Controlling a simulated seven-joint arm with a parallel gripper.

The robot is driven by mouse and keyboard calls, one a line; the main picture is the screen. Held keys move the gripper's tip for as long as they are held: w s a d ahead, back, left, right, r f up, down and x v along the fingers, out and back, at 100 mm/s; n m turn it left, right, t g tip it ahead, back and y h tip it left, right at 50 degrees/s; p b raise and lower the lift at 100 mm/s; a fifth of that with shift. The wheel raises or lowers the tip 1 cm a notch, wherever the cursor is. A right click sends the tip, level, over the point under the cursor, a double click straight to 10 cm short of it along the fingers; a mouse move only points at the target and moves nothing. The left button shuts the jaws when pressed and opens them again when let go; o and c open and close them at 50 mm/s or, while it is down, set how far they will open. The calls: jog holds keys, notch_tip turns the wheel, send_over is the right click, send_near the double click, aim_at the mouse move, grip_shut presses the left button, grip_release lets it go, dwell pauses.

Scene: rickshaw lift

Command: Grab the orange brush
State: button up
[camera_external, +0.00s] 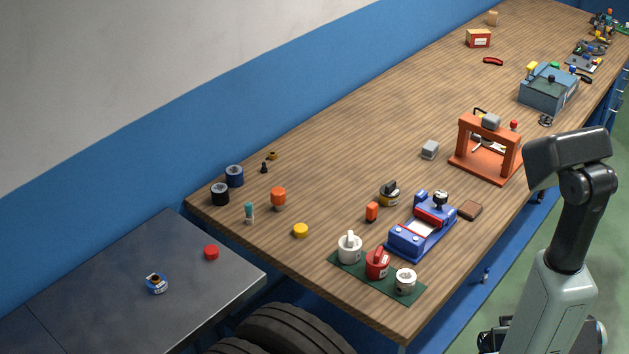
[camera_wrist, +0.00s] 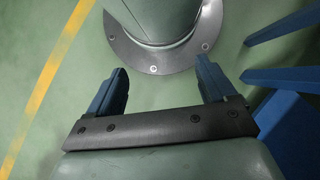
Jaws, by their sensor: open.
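I see two small upright orange objects on the wooden bench (camera_external: 340,140), and I cannot tell for sure which one is the brush. One orange object (camera_external: 278,197) stands near the bench's left end and has a rounded body. The other orange object (camera_external: 372,212) is smaller and stands left of the blue machine. My gripper (camera_wrist: 162,70) shows in the wrist view, open and empty, with its two fingers wide apart over the green floor and my round base. It is far from both orange objects, and the external view does not clearly show its fingers.
A blue machine (camera_external: 421,232) and an orange-red press (camera_external: 485,152) stand near the bench's right edge. A green mat (camera_external: 340,264) holds white and red pots. A yellow disc (camera_external: 300,230), a teal-topped item (camera_external: 249,212) and dark rolls (camera_external: 220,194) surround the left orange object.

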jog(key=c, duration=0.5)
jog(key=shift+c, duration=0.2)
jog(key=shift+w, duration=0.1)
